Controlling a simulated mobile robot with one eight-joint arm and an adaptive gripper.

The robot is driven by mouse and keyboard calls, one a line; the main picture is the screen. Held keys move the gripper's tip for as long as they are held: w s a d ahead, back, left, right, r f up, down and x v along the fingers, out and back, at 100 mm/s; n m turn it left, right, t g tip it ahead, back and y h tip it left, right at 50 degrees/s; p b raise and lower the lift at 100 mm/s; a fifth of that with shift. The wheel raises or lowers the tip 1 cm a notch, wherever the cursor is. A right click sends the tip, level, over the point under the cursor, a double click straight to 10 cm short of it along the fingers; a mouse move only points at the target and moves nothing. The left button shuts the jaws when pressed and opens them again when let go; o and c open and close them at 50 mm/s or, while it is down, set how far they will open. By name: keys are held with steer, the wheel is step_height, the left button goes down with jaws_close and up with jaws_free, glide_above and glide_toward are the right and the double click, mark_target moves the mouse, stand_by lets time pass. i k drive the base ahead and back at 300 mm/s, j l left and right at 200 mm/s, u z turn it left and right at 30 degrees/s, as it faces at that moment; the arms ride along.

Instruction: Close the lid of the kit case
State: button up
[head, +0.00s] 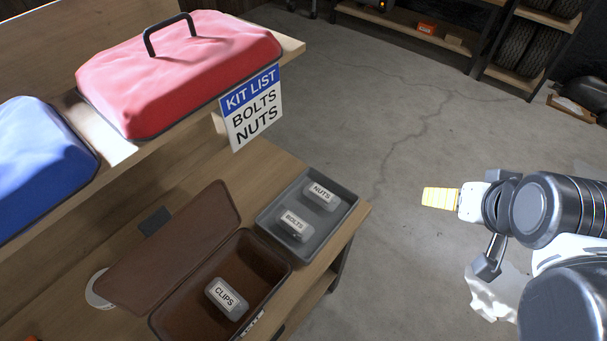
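The brown kit case (178,322) sits on the wooden bench with its lid (172,248) swung open to the left. A small clear box labelled CLIPS (227,298) lies inside the case. My gripper (440,198) is at the right, over the floor beyond the bench edge, well apart from the case and lid. A yellow ribbed tip points left; I see nothing held, but the side-on angle does not show the gap between the fingers.
A grey tray (262,216) beside the case holds boxes labelled NUTS (321,194) and BOLTS (293,224). A shelf above carries a red case (180,75) and a blue case (35,160). A KIT LIST sign (251,108) reads BOLTS, NUTS. Floor at right is open.

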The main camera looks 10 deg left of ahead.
mark_target(173, 247)
steer(key=k+l+u, duration=0.15)
steer(key=u, duration=1.95)
